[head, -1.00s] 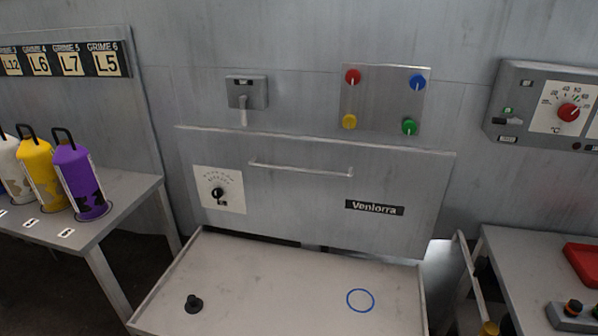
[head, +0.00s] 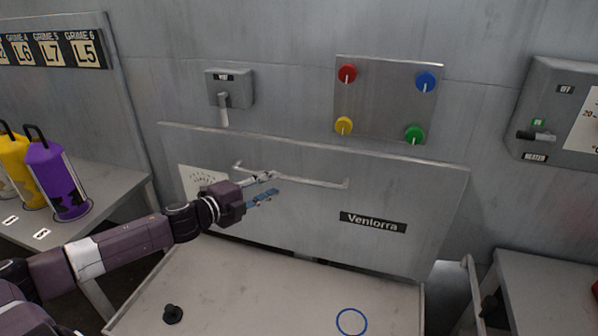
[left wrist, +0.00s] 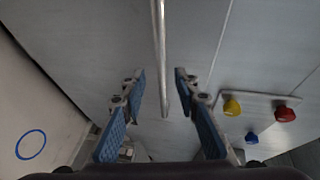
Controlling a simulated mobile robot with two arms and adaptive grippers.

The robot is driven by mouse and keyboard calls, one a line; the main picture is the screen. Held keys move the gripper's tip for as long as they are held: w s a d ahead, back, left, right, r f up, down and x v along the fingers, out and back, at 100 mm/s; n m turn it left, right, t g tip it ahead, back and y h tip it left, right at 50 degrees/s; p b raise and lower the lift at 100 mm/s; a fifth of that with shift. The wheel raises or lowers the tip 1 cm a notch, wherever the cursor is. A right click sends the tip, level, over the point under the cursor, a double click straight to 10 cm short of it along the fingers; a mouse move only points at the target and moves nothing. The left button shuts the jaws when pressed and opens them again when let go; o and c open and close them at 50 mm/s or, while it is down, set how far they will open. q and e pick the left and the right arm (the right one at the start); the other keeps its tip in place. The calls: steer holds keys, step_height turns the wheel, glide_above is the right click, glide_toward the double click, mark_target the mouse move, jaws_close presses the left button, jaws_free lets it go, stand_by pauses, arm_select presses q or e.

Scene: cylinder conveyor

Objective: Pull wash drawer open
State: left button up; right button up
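The grey drawer front (head: 300,222) carries a "Venlorra" label (head: 373,222) and a long thin bar handle (head: 318,183) near its top. My left gripper (head: 272,185) is at the left half of the handle in the head view, with its blue fingers spread. In the left wrist view the handle (left wrist: 159,45) runs lengthwise into the gap between the open fingers (left wrist: 159,80). No grip on it shows, and the exact depth between fingertips and bar is hard to tell. My left forearm and gripper hide most of the white dial plate (head: 195,180). My right gripper is not in view.
A lever switch (head: 224,105) and coloured-knob panel (head: 388,100) are on the wall above. Purple bottle (head: 58,183) stands on the left table.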

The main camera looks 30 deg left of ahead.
mark_target(283, 179)
arm_select(q)
steer(key=shift+w+r, duration=0.25)
steer(key=shift+w, duration=0.1)
steer(key=p+x, duration=0.1)
steer(key=x, duration=0.3)
steer(key=shift+w+d+f+p, duration=0.1)
steer(key=shift+w+f+p, duration=0.2)
steer(key=shift+w, duration=0.35)
steer(key=shift+w+d, duration=0.1)
steer(key=shift+w, duration=0.1)
jaws_close()
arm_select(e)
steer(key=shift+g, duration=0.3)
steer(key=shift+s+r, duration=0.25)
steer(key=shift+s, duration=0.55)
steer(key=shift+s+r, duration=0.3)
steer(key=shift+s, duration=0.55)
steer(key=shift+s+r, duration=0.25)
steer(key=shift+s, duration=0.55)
arm_select(q)
steer(key=shift+f, duration=0.1)
